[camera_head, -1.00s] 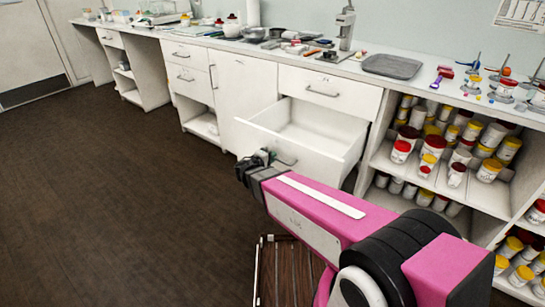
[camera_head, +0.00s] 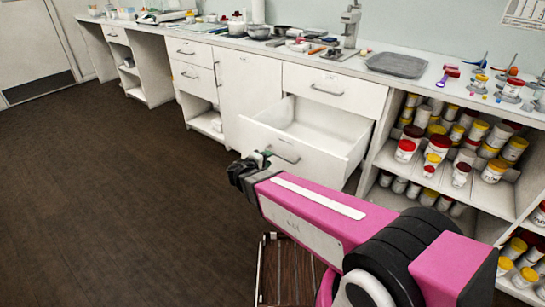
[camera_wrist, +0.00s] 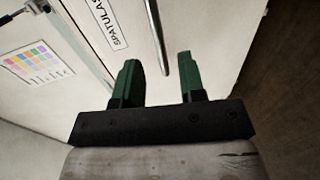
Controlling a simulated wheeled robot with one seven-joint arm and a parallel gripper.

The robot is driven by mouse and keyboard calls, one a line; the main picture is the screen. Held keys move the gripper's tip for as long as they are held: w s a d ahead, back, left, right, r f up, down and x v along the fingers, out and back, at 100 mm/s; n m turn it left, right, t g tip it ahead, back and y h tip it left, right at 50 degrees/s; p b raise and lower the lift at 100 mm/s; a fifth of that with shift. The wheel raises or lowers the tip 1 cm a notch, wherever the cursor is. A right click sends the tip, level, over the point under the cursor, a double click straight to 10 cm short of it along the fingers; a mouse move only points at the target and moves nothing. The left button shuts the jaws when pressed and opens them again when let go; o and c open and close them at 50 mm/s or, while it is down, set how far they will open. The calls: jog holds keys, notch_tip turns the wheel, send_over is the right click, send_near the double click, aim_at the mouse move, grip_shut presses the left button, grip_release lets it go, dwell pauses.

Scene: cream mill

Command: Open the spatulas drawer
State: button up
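The spatulas drawer (camera_head: 295,140) is the lower white drawer right of the cabinet door, and it is pulled well out. Its visible inside is empty. Its bar handle (camera_head: 285,154) shows on the front. The wrist view shows the drawer front (camera_wrist: 205,35), the label "SPATULAS" (camera_wrist: 112,22) and the metal handle (camera_wrist: 157,35). My gripper (camera_head: 256,162) is just in front of the drawer, left of the handle. In the wrist view my gripper (camera_wrist: 159,58) has its green fingers apart, with the handle's end lined up between them. No contact with the handle is visible.
A shut drawer (camera_head: 334,90) is above the open one, and a shut cabinet door (camera_head: 246,85) stands to its left. Open shelves with several jars (camera_head: 438,145) are to the right. The countertop (camera_head: 430,85) holds a grey tray (camera_head: 397,65) and tools. The dark floor at left is clear.

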jog(key=shift+v, duration=2.45)
